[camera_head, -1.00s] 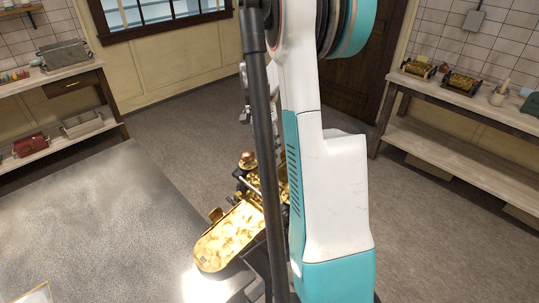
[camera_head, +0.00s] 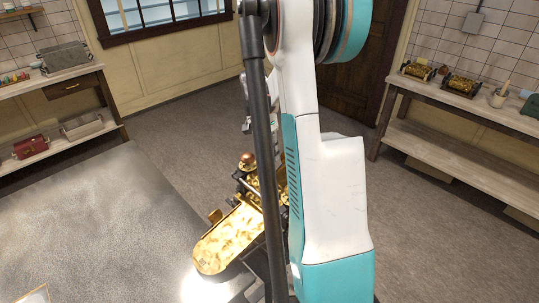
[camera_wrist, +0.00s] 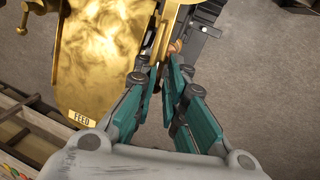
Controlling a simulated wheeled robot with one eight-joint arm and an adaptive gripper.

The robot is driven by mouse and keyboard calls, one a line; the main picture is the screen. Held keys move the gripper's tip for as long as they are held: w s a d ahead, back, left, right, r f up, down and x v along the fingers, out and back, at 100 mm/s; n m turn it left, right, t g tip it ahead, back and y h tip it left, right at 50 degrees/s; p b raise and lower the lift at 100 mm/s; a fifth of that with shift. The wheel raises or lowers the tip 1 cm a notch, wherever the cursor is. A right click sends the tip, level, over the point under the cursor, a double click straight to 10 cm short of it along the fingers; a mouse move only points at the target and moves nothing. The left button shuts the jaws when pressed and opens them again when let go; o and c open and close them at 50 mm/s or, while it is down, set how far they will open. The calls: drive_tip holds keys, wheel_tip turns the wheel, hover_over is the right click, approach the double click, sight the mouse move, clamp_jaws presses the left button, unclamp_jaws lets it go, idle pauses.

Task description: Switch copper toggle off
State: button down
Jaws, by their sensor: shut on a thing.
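The gold drop roller machine (camera_head: 228,242) stands at the right end of the grey worktop, partly hidden by my arm. In the wrist view its broad gold tray (camera_wrist: 98,60) fills the upper left and bears a "FEED" label. A small copper piece, seemingly the copper toggle (camera_wrist: 175,47), shows at the tips of my gripper (camera_wrist: 166,66). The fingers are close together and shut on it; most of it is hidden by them. In the head view my arm hides the fingers and the toggle. A round copper knob (camera_head: 247,160) tops the machine.
The grey worktop (camera_head: 90,220) is mostly bare left of the machine. A left shelf bench (camera_head: 70,83) and a right bench (camera_head: 455,100) hold tools and small machines. Open floor (camera_head: 430,240) lies right of my arm.

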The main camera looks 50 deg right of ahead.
drive_tip(key=shift+w+a+n+h, duration=0.1)
drive_tip(key=shift+n+h, duration=0.05)
drive_tip(key=shift+n, duration=0.55)
drive_tip(key=shift+w+n+h, duration=0.1)
drive_tip(key=shift+n+h, duration=0.05)
drive_tip(key=shift+n, duration=0.55)
drive_tip(key=c, duration=1.7)
unclamp_jaws()
drive_tip(key=shift+o, duration=0.2)
